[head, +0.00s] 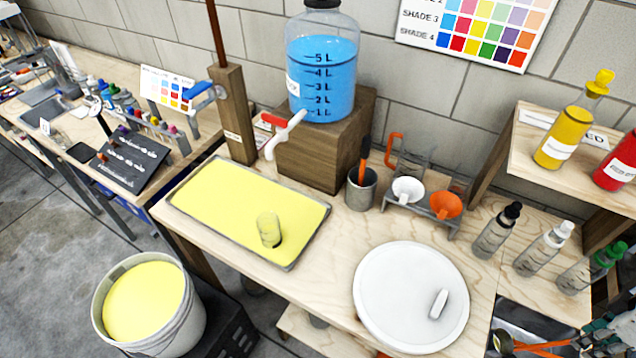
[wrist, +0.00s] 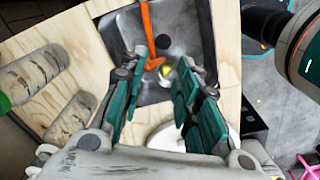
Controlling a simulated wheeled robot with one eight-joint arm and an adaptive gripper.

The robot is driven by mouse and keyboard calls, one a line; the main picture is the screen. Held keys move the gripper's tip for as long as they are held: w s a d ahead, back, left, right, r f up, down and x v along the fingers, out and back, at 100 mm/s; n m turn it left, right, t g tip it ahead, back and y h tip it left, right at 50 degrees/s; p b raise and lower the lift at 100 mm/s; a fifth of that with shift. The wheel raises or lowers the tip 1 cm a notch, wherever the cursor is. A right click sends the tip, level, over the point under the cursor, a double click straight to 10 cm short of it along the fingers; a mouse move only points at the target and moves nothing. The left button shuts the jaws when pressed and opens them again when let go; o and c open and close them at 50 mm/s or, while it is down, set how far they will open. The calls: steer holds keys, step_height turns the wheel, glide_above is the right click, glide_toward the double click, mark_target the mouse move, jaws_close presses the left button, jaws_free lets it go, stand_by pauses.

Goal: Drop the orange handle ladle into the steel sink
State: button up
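My gripper (wrist: 168,72) is open in the wrist view, with its two teal fingers spread apart over the steel sink (wrist: 125,32). The orange handle ladle (wrist: 147,28) shows beyond the fingertips, its handle running up to the top edge of the picture. The handle's hooked end is near the left fingertip; I cannot tell whether they touch. I cannot tell how the ladle rests. In the head view, part of the sink (head: 535,322) and the orange handle (head: 545,346) show at the bottom right, partly cut off.
Several bottles (head: 497,230) stand beside the sink. A white round lid (head: 400,270) lies on the bench, left of them. A yellow paint tray (head: 180,212), blue jug (head: 322,75) and paint bucket (head: 190,320) are farther left. A shelf (head: 515,150) stands at the back right.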

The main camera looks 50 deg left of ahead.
step_height(320, 180, up, 12)
stand_by(0.7)
stand_by(0.4)
steer(key=s+a+r+m+t+b, duration=0.1)
steer(key=s+r+m+t, duration=0.1)
steer(key=s+m, duration=0.5)
steer(key=s+a+r+m+t+b, duration=0.1)
steer(key=s+r+m+t, duration=0.2)
steer(key=s+m+t, duration=0.2)
steer(key=shift+s+r+m, duration=0.35)
steer(key=shift+s+m, duration=0.9)
steer(key=shift+m, duration=0.55)
